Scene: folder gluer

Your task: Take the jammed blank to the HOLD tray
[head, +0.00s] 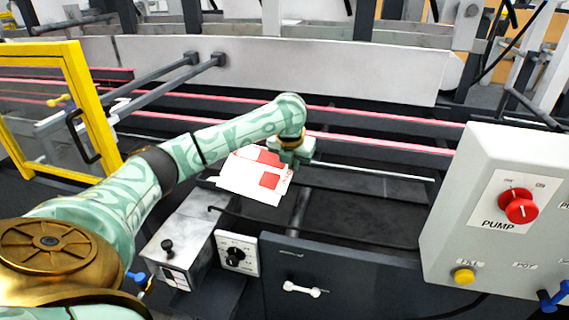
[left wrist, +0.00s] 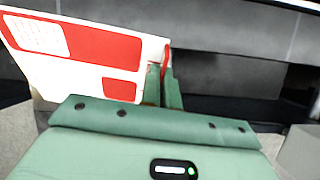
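The jammed blank (head: 240,181) is a flat white carton sheet with red printed panels. My left gripper (head: 287,161) is at its right edge in the head view, above the dark bed of the machine. In the left wrist view the two green fingers (left wrist: 165,86) are close together with the edge of the blank (left wrist: 75,62) between them, so the gripper is shut on it. The blank sticks out to the left of the fingers and is tilted. My right gripper is not in view. I cannot make out a HOLD tray.
A yellow guard frame (head: 93,125) stands open at the left. A grey control box (head: 495,230) with a red PUMP knob (head: 517,205) is at the right. Red-edged belts (head: 390,145) and dark rails run behind the gripper. A dark drawer-like panel (head: 345,285) is in front.

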